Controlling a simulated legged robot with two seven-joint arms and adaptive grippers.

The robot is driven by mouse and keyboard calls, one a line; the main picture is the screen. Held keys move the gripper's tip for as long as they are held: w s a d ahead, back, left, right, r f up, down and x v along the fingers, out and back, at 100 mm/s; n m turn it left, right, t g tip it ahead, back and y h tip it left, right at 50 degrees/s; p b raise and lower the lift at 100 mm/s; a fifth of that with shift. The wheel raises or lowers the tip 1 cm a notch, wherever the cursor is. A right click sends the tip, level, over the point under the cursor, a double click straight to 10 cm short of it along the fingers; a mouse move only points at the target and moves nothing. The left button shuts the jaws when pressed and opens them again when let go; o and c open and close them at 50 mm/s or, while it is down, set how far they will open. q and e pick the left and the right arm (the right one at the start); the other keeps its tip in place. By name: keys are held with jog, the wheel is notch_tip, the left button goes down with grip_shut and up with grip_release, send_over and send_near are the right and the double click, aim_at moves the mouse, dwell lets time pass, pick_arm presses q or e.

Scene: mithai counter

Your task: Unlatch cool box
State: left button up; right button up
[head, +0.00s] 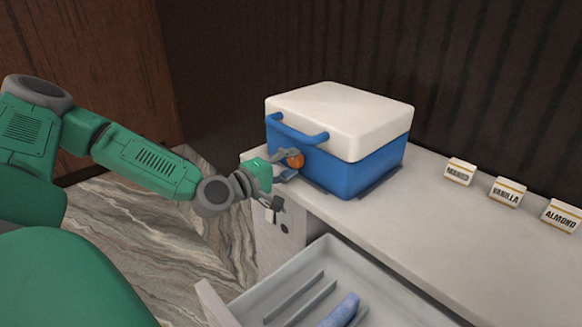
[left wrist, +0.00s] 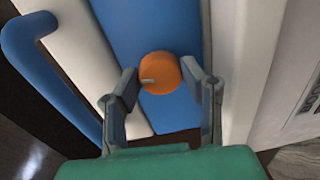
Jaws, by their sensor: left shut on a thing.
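The cool box (head: 349,170) is blue with a white lid (head: 340,115) and stands on the counter in the head view. The lid looks closed. A blue handle (head: 297,131) runs along its near side. An orange round latch knob (head: 296,159) sits on the blue side below the handle. My left gripper (head: 288,164) is at the knob with its fingers on either side. In the left wrist view the orange knob (left wrist: 160,72) lies between the two fingertips, with a small pale mark on its face. My right gripper is not in view.
Below the counter (head: 440,219) an open drawer (head: 275,296) with slots holds a blue item (head: 341,311). Label cards MANGO (head: 460,171), VANILLA (head: 506,191) and ALMOND (head: 561,215) stand at the back right. The counter between box and cards is clear.

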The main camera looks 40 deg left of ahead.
pick_arm(q)
jog(key=shift+a+f+n+b, duration=0.15)
jog(key=shift+n+b, duration=0.35)
jog(key=shift+n, duration=0.8)
jog(key=shift+s+f, duration=0.1)
jog(key=o, duration=1.1)
jog(key=shift+o, duration=0.2)
jog(key=shift+s+a, duration=0.1)
jog(key=shift+s, duration=0.15)
jog(key=s+a, duration=0.1)
jog(key=s, duration=1)
jog(key=shift+r, duration=0.25)
jog(key=shift+s, duration=0.1)
